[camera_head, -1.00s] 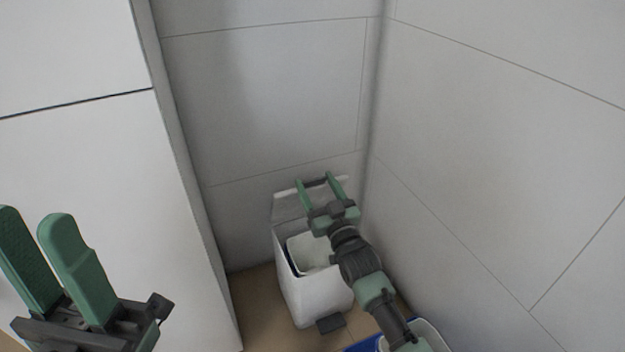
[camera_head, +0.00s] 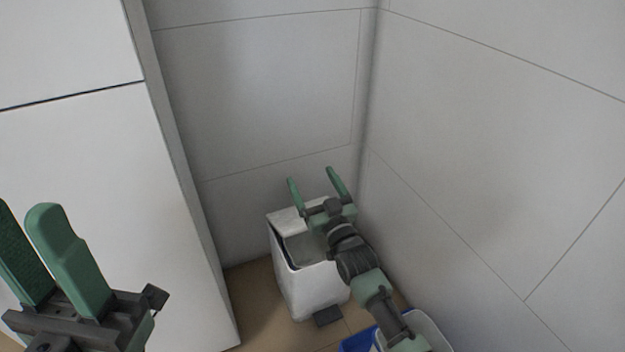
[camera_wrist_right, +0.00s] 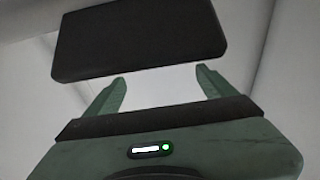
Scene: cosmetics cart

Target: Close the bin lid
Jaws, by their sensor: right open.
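The white bin (camera_head: 308,288) stands on the floor in the corner. Its white lid (camera_head: 287,219) is raised at the back and tilts forward over the rear of the opening. The grey inside still shows. My right gripper (camera_head: 311,178) is at the lid, with its green fingers apart and reaching beyond its top edge. Its arm hides the right part of lid and bin. In the right wrist view, the open fingers (camera_wrist_right: 162,80) have nothing between them that I can make out. My left gripper (camera_head: 22,208) is at the lower left, fingers apart and empty, far from the bin.
A white cabinet panel (camera_head: 80,180) stands left of the bin. Tiled walls (camera_head: 270,90) close off the back and right. A dark pedal (camera_head: 327,316) is at the bin's front foot. A blue-and-white container (camera_head: 358,342) sits at the bottom. In the wrist view a dark block (camera_wrist_right: 140,40) is unidentified.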

